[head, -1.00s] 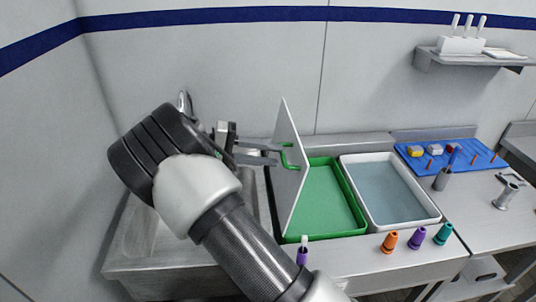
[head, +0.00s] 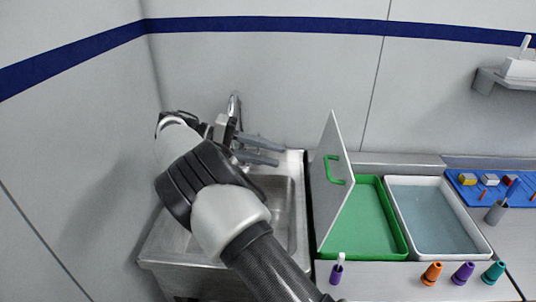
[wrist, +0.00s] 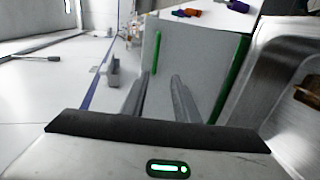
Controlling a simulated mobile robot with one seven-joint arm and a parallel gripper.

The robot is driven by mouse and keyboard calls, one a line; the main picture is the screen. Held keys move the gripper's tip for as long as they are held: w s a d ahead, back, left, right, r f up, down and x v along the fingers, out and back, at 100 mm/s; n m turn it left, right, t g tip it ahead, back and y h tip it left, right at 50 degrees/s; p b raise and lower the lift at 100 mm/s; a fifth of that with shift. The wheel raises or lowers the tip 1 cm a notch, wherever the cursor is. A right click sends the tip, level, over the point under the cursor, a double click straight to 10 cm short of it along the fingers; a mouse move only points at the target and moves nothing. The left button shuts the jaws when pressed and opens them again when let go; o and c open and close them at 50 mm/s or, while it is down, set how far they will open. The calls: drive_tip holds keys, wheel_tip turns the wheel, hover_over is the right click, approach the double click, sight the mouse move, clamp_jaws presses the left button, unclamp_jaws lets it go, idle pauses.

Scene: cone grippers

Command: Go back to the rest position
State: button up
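My gripper (head: 279,154) is at the end of my bent arm, above the sink and near the faucet. Its two grey fingers are apart with nothing between them, as the wrist view (wrist: 158,78) also shows. A grey lid panel (head: 327,190) with a green handle (head: 334,169) stands steeply tilted at the left side of the green tray (head: 375,215). The fingertips point towards the panel, with a clear gap in the head view. The panel (wrist: 180,55) also fills the middle of the wrist view.
The sink (head: 286,200) and faucet (head: 234,108) lie close to my arm. A white tub (head: 487,240) stands right of the green tray. Orange (head: 431,273), purple (head: 463,272) and teal (head: 493,272) cones stand along the front. A blue board (head: 460,185) is at the far right.

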drive_tip(key=shift+a, duration=0.2)
drive_tip(key=s+d+r+g+y+p, duration=0.1)
drive_tip(key=s+d+r+y, duration=0.25)
drive_tip(key=d, duration=0.45)
drive_tip(key=s+d+r+y, duration=0.3)
drive_tip(key=d+r+y, duration=0.15)
drive_tip(key=d, duration=0.45)
drive_tip(key=s+d+t+y+p, duration=0.1)
drive_tip(key=s+t+y, duration=0.5)
drive_tip(key=s, duration=1.5)
drive_tip(key=shift+d+r+t+y+p, duration=0.15)
drive_tip(key=shift+r+t+y+p, duration=0.2)
drive_tip(key=shift+y, duration=0.15)
